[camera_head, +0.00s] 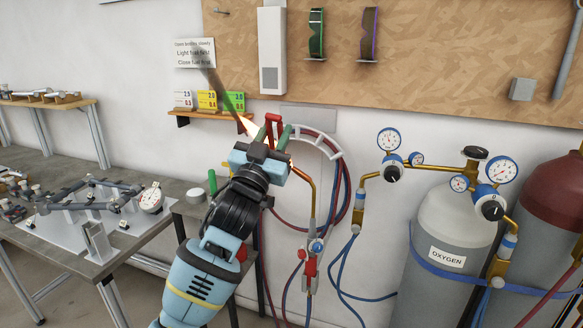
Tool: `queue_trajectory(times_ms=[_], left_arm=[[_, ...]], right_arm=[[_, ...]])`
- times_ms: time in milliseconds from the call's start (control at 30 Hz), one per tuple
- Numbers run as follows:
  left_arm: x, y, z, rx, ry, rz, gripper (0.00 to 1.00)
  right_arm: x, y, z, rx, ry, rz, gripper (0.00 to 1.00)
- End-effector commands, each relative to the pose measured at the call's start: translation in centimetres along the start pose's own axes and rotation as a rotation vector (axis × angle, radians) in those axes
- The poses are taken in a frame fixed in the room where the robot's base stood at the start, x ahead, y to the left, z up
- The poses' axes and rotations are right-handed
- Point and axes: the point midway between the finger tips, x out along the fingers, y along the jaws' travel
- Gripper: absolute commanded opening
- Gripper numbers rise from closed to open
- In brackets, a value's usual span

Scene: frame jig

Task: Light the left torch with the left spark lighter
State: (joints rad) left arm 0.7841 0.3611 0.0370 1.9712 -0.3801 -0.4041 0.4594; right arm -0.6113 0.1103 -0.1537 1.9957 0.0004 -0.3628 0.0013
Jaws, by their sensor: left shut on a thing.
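My left gripper (267,148) is raised in front of the wall, shut on what looks like the left spark lighter (273,123). A red part and a green part stick up past the jaws; the rest is hidden. The left torch (311,262) hangs upright by the wall, with red and blue valves. Its brass tube (312,185) bends left behind my gripper, and its tip is hidden. My right gripper is not in view.
A workbench (178,220) with a metal frame jig stands left. A grey oxygen cylinder (440,285) and a dark red cylinder (553,190) with gauges stand right. Red and blue hoses (345,190) hang on the wall. A small shelf (190,118) holds coloured cards.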

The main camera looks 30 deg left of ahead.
Motion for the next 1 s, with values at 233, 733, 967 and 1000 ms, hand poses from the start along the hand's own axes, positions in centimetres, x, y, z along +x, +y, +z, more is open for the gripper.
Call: queue_trajectory(times_ms=[233, 733, 967, 1000], left_arm=[[-2.9, 0.2, -1.9, -0.002, 0.005, -0.001, 0.15], [-8.5, 0.9, -4.7, -0.001, 0.004, -0.001, 0.15], [-10.1, 1.1, -5.4, 0.000, 0.003, -0.002, 0.15], [-10.2, 1.1, -5.4, 0.000, 0.003, -0.002, 0.15]], right_arm=[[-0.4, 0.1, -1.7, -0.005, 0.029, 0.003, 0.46], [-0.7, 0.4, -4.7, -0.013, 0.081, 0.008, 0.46], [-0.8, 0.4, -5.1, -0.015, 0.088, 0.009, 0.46], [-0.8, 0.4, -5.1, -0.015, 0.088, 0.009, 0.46]])
